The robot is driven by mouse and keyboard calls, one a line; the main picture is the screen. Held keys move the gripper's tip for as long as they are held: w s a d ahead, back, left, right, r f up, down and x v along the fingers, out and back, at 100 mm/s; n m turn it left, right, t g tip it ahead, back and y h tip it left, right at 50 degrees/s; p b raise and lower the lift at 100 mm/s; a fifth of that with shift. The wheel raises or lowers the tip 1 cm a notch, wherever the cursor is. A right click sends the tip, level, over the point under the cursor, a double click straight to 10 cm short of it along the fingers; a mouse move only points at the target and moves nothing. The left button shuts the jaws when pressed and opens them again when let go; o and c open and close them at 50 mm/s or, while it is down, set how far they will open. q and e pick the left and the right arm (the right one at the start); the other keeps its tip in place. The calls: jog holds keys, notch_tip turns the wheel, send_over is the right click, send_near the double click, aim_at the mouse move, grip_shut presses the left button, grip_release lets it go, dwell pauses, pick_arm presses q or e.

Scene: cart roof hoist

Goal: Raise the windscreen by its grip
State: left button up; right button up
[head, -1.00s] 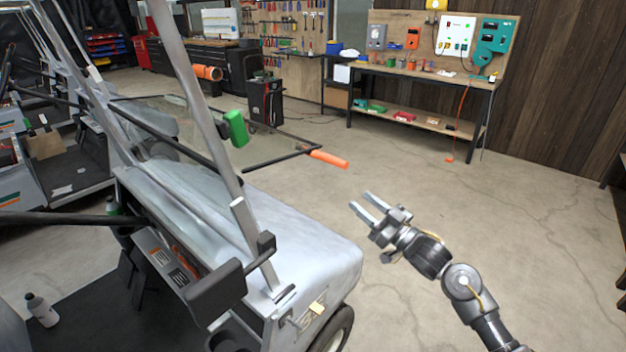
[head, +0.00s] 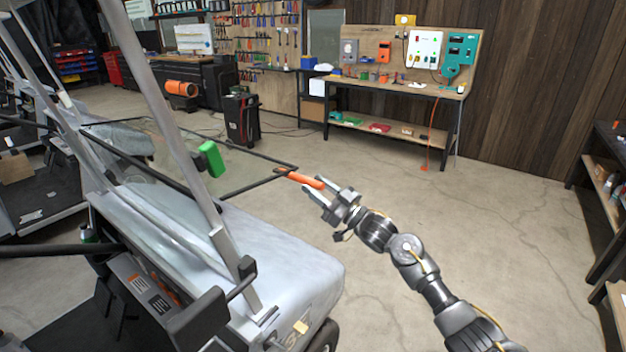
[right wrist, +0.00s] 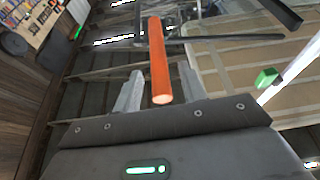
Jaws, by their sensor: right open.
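The windscreen (head: 235,165) is a clear panel in a dark frame, folded down and lying nearly level over the cart's front. Its orange grip (head: 305,180) sticks out from the frame's far right corner. My right gripper (head: 314,185) is open, with its fingers on either side of the grip. In the right wrist view the orange grip (right wrist: 158,60) stands between the two open fingers (right wrist: 160,92), its end close to the palm. I cannot tell whether a finger touches it. My left gripper is not in view.
The cart's roof post (head: 165,115) rises at the left, with a green block (head: 211,159) near it. The cart's pale front cowl (head: 270,255) lies below the windscreen. A workbench (head: 395,88) stands at the back wall, shelves (head: 605,175) at the right. The floor between is clear.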

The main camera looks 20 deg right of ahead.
jog(key=shift+x, duration=0.85)
jog(key=shift+c, duration=0.2)
